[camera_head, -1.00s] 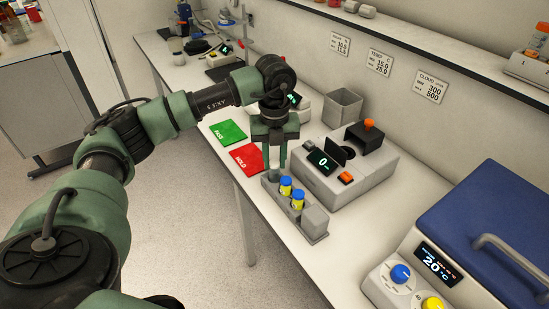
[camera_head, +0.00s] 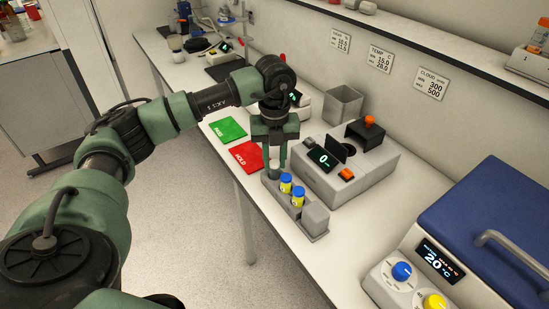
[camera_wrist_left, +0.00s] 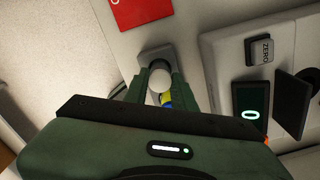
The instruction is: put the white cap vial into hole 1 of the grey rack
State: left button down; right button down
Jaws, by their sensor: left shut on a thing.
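The grey rack (camera_head: 313,236) stands near the bench's front edge in the head view. Two vials with blue caps and yellow bodies, a nearer one (camera_head: 298,196) and a farther one (camera_head: 285,183), stand in it. My left gripper (camera_head: 275,169) points down over the rack's far end, shut on the white cap vial. The vial's pale cap (camera_wrist_left: 160,82) shows between the fingers in the left wrist view, with the rack's end (camera_wrist_left: 152,54) around it. How deep the vial sits in the hole is hidden. My right gripper is out of view.
A grey device with a display (camera_head: 323,159) stands close on the right of the rack. A red HOLD card (camera_head: 246,156) and a green PASS card (camera_head: 228,130) lie to the left. A blue-lidded machine (camera_head: 490,220) is at the lower right.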

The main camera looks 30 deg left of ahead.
aim_at(274, 163)
pick_arm(q)
jog(key=c, duration=1.1)
grip_release()
jog(key=shift+r, duration=0.1)
notch_tip(274, 163, up, 6)
jog(key=shift+r+b, duration=0.1)
jog(key=shift+b, duration=0.6)
jog(key=shift+r, duration=0.65)
